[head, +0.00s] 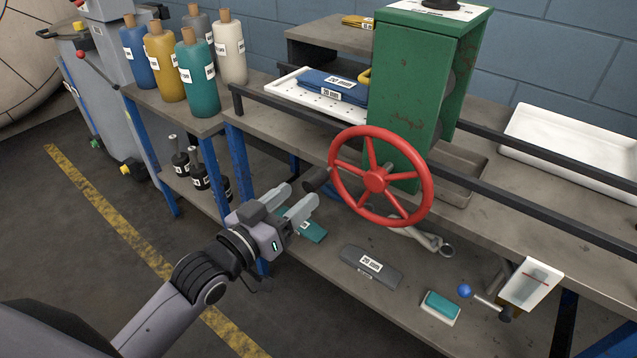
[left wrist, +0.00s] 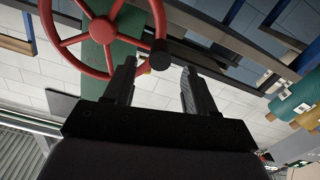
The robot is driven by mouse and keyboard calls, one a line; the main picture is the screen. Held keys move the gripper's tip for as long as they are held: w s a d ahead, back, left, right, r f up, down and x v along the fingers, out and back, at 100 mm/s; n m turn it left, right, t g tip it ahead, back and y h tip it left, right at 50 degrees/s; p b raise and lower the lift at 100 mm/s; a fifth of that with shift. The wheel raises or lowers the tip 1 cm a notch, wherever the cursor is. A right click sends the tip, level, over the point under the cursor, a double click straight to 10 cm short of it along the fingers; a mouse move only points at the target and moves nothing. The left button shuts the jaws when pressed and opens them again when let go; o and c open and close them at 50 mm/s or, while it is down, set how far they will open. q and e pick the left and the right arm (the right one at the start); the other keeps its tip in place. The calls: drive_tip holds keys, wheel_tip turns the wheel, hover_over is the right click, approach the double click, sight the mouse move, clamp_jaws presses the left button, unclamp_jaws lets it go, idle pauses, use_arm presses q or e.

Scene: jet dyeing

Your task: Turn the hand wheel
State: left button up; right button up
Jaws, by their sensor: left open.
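The red hand wheel (head: 376,179) is mounted on the front of a green housing (head: 415,95) at the bench. A dark crank knob (head: 317,179) sticks out at the wheel's left rim. My left gripper (head: 297,198) is open and empty, just left of and below the knob, apart from it. In the left wrist view the wheel (left wrist: 104,31) is at the upper left, and its dark knob (left wrist: 159,57) lies ahead between the lines of the two fingers (left wrist: 160,85). My right gripper is not in view.
Cone bobbins of coloured yarn (head: 202,80) stand on the left table. A dark rail (head: 480,187) runs along the bench front. A white tray (head: 575,140) lies at right. The lower shelf holds a grey block (head: 371,266), a wrench and a blue-knobbed lever (head: 465,291).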

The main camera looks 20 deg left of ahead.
sight(303, 192)
use_arm(q)
drive_tip(key=shift+x, duration=3)
clamp_jaws()
